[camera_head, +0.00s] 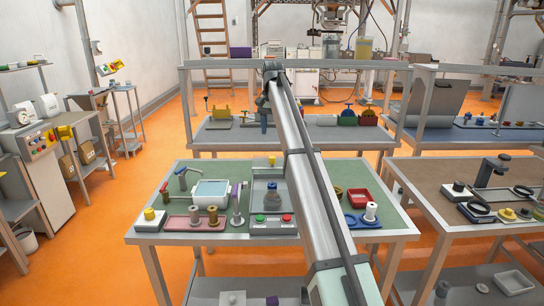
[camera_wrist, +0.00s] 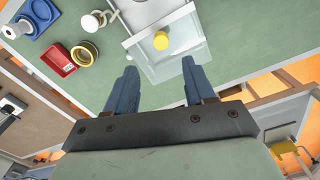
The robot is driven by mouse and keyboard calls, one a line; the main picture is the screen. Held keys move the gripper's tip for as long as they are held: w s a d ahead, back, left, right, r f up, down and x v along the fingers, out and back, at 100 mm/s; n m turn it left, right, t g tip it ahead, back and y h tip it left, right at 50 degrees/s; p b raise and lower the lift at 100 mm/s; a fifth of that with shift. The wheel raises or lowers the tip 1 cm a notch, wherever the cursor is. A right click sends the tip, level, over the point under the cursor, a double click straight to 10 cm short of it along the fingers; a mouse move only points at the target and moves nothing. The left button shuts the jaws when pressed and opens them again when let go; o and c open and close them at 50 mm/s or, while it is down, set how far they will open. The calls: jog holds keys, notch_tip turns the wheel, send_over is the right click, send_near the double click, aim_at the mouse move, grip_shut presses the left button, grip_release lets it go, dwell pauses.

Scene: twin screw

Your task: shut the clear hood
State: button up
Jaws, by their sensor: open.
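The clear hood (camera_head: 268,173) is a see-through panel at the back of a grey station in the middle of the green bench. A yellow knob (camera_head: 271,160) is at its far end. In the wrist view the clear panel (camera_wrist: 176,66) reaches out from a white frame towards me, with the yellow knob (camera_wrist: 161,40) on it. My gripper (camera_head: 263,128) hangs fingers down beyond the hood, near the bench's far edge. In the wrist view its two blue fingers (camera_wrist: 156,75) are wide apart and empty, with the knob in line between them but apart from them.
A dark grey round piece (camera_head: 272,200) stands in the station, behind a red-and-green button panel (camera_head: 272,226). A clear-topped box (camera_head: 211,192) and a purple post (camera_head: 237,205) stand left. Red and blue trays (camera_head: 359,197) lie right. My arm crosses above the bench.

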aim_at(272, 157)
notch_tip(272, 157, down, 11)
jog(key=shift+f, duration=0.1)
dwell(0.3)
jog(key=shift+c, duration=0.4)
grip_shut()
dwell(0.3)
